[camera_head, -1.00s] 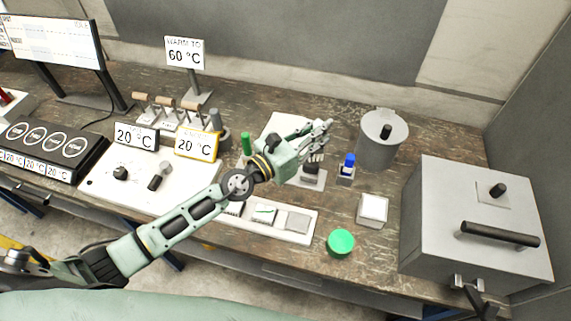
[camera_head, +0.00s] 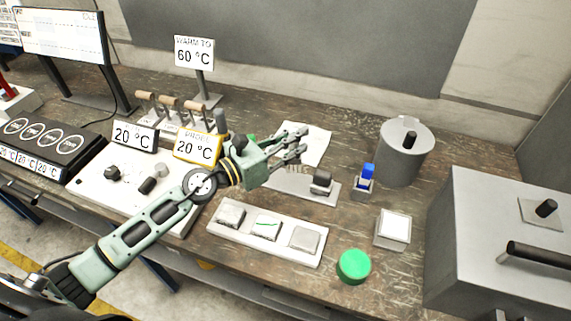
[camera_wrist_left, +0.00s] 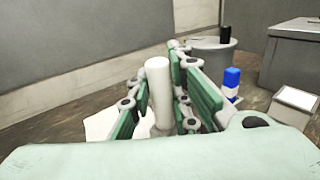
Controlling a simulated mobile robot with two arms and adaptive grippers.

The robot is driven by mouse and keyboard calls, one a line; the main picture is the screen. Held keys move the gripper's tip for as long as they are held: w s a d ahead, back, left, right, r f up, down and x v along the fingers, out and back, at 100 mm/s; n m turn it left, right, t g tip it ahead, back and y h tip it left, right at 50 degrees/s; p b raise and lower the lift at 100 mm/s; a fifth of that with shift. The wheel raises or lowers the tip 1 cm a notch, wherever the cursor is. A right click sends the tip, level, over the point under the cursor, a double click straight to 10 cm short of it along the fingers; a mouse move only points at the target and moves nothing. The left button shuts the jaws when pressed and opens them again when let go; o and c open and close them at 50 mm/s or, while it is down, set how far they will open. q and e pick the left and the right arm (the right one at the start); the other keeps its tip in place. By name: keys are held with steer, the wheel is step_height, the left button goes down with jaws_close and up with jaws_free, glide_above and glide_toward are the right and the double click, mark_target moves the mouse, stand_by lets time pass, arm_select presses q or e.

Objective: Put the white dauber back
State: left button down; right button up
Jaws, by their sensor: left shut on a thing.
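My left gripper (camera_head: 296,146) is above the middle of the bench, beside a white paper sheet (camera_head: 313,146). In the left wrist view its green-padded fingers (camera_wrist_left: 160,100) are shut on an upright white cylinder, the white dauber (camera_wrist_left: 158,80). In the head view the gripper hides the dauber. A blue-capped item (camera_head: 367,176) stands to the right, apart from the gripper. My right gripper is out of view.
A grey plate with a dark block (camera_head: 320,182) lies just in front of the gripper. A grey lidded pot (camera_head: 402,155) and large metal box (camera_head: 500,240) stand right. A tray with several square pads (camera_head: 220,235) and a green disc (camera_head: 353,266) are in front.

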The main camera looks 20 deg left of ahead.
arm_select(q)
steer(key=shift+a+f+b, duration=0.3)
steer(key=shift+f, duration=0.55)
steer(key=shift+a+f+b, duration=0.35)
steer(key=shift+f, duration=0.45)
steer(key=shift+a+f+b, duration=0.3)
steer(key=shift+f, duration=0.55)
steer(key=c, duration=2.1)
jaws_free()
steer(key=shift+f, duration=0.15)
steer(key=o, duration=0.5)
